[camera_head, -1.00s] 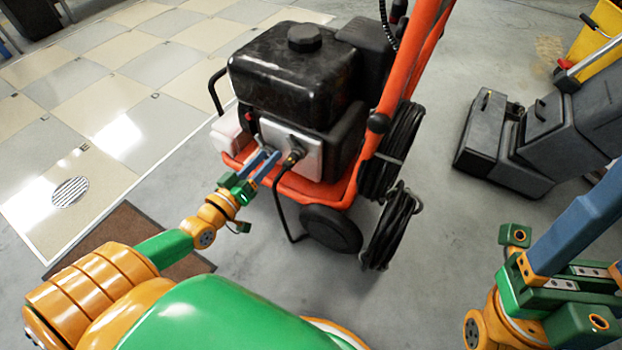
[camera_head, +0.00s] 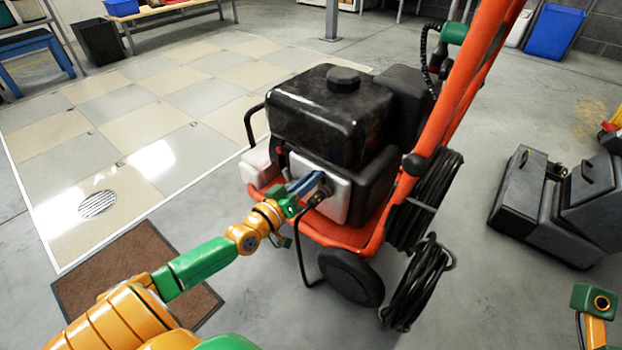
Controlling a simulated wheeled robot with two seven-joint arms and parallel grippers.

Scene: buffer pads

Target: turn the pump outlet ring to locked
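The pump (camera_head: 335,105) is a black engine block on an orange wheeled frame. Its outlet (camera_head: 324,186) sticks out of the light grey front plate, with a dark hose hanging from it. The outlet ring is small here and partly hidden by my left gripper, so its setting cannot be read. My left gripper (camera_head: 309,184) has its blue fingers right at the outlet; whether they touch or grip the ring, I cannot tell. Of my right arm, only a green and orange part shows at the lower right corner; its fingers are out of view.
The orange handle (camera_head: 470,80) rises at the pump's right, with coiled black hoses (camera_head: 424,215) below it. A black wheel (camera_head: 351,277) stands at the front. A brown mat (camera_head: 135,275) lies at left. A dark grey machine (camera_head: 530,200) stands at right. Floor between is clear.

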